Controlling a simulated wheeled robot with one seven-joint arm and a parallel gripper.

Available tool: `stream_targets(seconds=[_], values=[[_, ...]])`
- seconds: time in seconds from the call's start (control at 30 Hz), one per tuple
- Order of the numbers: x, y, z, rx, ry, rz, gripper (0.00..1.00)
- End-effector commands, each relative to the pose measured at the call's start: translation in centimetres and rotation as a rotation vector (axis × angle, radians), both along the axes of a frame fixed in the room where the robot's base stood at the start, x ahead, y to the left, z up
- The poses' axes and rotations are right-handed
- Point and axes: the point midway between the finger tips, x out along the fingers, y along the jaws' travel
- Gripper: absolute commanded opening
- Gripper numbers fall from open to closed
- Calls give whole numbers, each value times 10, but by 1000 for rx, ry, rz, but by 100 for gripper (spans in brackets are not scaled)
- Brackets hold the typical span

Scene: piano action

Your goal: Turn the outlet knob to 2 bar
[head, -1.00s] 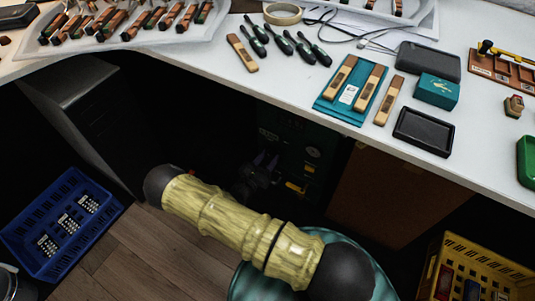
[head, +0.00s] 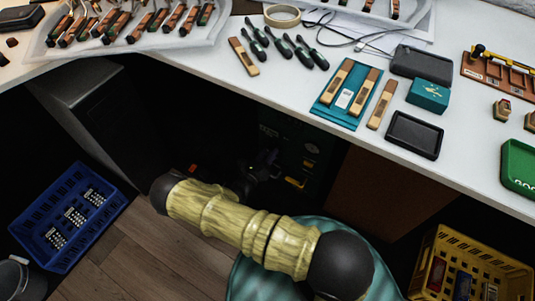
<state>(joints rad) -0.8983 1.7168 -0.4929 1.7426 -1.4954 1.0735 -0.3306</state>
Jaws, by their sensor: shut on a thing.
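My arm reaches into the dark space under the worktable in the head view. My gripper (head: 268,160) shows only as a dim shape there, in front of a dark green unit (head: 296,143) with a small round gauge (head: 312,148). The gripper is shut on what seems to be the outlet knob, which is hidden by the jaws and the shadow. The knob's marking and the gauge's reading are too small and dark to tell.
The worktable (head: 290,90) edge hangs above my arm. A brown panel (head: 378,195) stands right of the unit. A blue crate (head: 70,220) and a yellow crate (head: 475,262) stand on the floor at either side.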

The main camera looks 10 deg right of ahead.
Motion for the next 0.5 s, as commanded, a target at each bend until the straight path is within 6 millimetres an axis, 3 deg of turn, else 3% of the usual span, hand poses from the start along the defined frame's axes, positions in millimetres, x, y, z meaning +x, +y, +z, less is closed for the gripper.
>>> stream_targets(seconds=[0.07,0.1,0.2,0.5], values=[[-1,1,-1,2,2,1,16],[-1,1,-1,2,2,1,41],[-1,1,-1,2,2,1,60],[-1,1,0,2,0,0,61]])
